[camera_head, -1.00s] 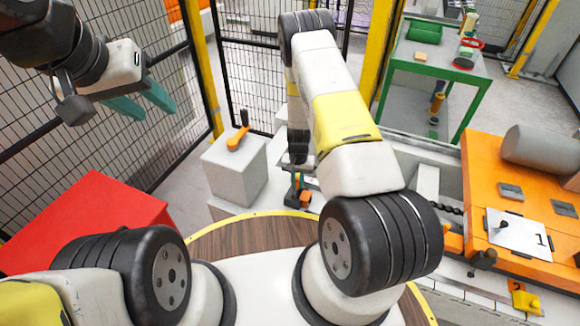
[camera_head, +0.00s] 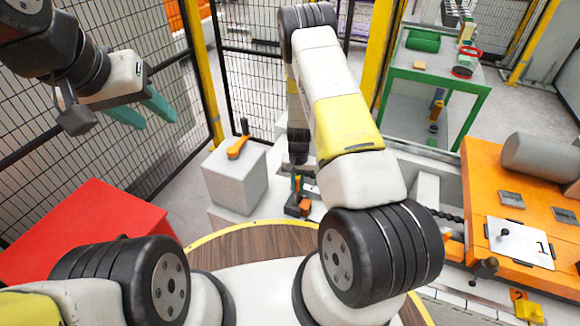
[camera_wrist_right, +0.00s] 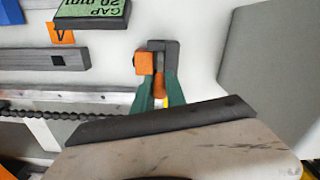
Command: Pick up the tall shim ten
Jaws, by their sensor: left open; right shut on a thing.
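My right gripper (camera_wrist_right: 160,88) has its teal fingers closed on a small dark grey and orange piece (camera_wrist_right: 151,62), seen in the right wrist view. It appears to be the shim, but no size mark on it can be read. In the head view my right gripper (camera_head: 296,184) points down beyond the wooden round top, partly hidden by my own arm. The orange part of the piece (camera_head: 305,206) shows just below it. I cannot tell whether the piece touches the surface beneath. My left gripper (camera_head: 143,108) is open and empty at the upper left, above the red box.
A black block with a green "GAP 20 mm" label (camera_wrist_right: 92,12) and a grey bar (camera_wrist_right: 45,63) lie near the right gripper. A pale pedestal (camera_head: 236,180) holds an orange-handled tool (camera_head: 238,147). A red box (camera_head: 90,230) is at left, an orange bench (camera_head: 485,165) at right.

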